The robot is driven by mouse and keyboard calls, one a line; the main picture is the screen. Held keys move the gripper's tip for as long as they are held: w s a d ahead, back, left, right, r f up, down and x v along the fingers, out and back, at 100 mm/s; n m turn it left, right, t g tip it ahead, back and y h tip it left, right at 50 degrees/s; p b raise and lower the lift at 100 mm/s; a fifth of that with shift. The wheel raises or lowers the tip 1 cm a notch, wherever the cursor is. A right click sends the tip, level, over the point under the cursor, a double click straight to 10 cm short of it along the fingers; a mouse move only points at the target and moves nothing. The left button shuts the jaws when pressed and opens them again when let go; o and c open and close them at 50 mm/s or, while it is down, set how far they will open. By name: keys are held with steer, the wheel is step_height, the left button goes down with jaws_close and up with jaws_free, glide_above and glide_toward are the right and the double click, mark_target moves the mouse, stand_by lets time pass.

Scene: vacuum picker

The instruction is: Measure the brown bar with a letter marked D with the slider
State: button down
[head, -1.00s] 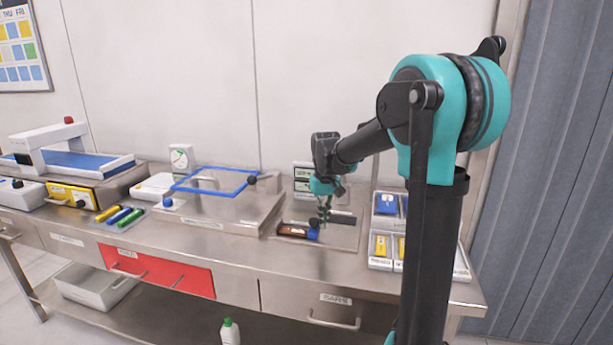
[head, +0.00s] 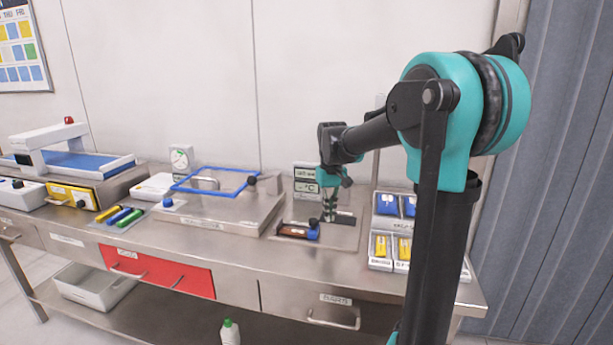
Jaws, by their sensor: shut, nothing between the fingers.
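A brown bar (head: 293,231) lies on a flat metal plate (head: 335,239) on the bench, near the plate's left front edge. Its letter is too small to read. A blue piece (head: 314,227), perhaps the slider, sits at the bar's right end; I cannot tell if they touch. A dark block (head: 345,217) is behind and to the right of it. My gripper (head: 329,217) points down just behind and above the blue piece, shut and empty. Its fingertips are small in this view.
A metal box with a blue-framed lid (head: 222,208) stands to the left. Coloured cylinders (head: 120,216) lie further left. Trays with blue and yellow items (head: 393,247) stand at the right. A display (head: 307,184) is behind my gripper.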

steer(key=shift+r, duration=2.5)
